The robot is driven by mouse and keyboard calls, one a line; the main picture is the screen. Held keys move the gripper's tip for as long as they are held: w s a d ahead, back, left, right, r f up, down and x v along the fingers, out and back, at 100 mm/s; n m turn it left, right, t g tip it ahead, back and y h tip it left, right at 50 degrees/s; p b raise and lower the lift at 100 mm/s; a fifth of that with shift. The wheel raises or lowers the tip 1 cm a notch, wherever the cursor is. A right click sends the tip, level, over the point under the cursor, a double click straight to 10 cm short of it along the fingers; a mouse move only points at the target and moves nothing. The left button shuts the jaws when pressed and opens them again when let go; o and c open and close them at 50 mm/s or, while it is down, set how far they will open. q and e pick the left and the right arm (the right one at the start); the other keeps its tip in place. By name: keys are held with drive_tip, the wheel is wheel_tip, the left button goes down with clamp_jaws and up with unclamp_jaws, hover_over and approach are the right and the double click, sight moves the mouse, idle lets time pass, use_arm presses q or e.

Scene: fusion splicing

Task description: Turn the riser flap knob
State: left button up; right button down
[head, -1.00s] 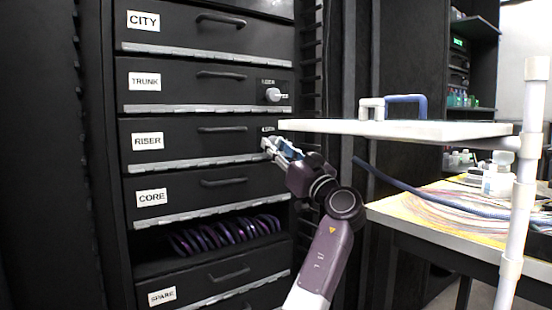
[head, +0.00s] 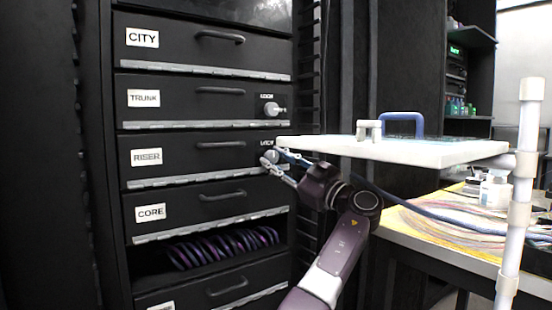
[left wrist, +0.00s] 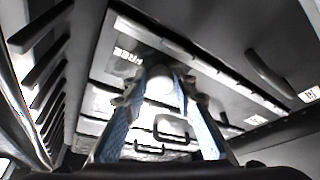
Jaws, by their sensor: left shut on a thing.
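The riser flap (head: 200,156) is a black drawer front with a white RISER label, in the middle of the cabinet in the head view. Its round grey knob (head: 272,155) is at the flap's right end, partly hidden by my fingers. My left gripper (head: 268,160) is shut on this knob. In the left wrist view, my left gripper (left wrist: 167,82) shows its two blue-padded fingers on either side of the pale round knob (left wrist: 166,92). My right gripper is in neither view.
The trunk flap (head: 195,97) above has its own knob (head: 273,109). A white tray board (head: 420,150) on a pale post (head: 522,190) stands close to the right of my left gripper. An open slot below the core flap (head: 195,212) holds purple coils (head: 222,247).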

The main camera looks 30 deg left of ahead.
use_arm(q)
drive_tip(key=shift+f, duration=0.1)
idle(0.3)
drive_tip(key=o, duration=1.2)
drive_tip(key=shift+c, duration=0.2)
drive_tip(key=shift+d, duration=0.15)
drive_tip(key=v, duration=1.1)
drive_tip(key=shift+d, duration=0.35)
drive_tip(key=shift+s+f, duration=0.1)
